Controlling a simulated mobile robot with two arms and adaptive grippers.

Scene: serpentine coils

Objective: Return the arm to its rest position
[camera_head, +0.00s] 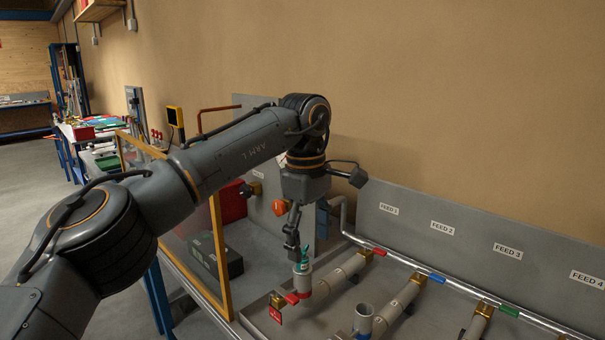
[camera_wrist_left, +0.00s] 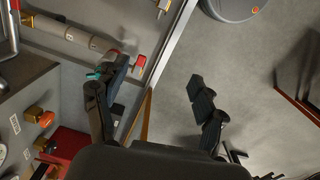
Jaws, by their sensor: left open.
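My left arm (camera_head: 235,150) reaches in from the left, and its gripper (camera_head: 293,248) points down over the bench beside a short upright pipe stub (camera_head: 302,280) with a red band. A small teal piece (camera_head: 301,256) sits at the top of that stub, close to the fingers. In the left wrist view the two fingers of the gripper (camera_wrist_left: 160,92) are spread wide with nothing between them. The teal piece (camera_wrist_left: 93,75) shows behind one finger; I cannot tell whether they touch. My right gripper is in neither view.
Pipes with brass fittings (camera_head: 366,254) run across the bench below a grey panel labelled FEED 1 (camera_head: 389,209) to FEED 4. A yellow-framed clear screen (camera_head: 222,255) stands at the bench's left end. A red box (camera_head: 232,203) sits behind it. Open floor (camera_wrist_left: 245,70) shows beyond the bench edge.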

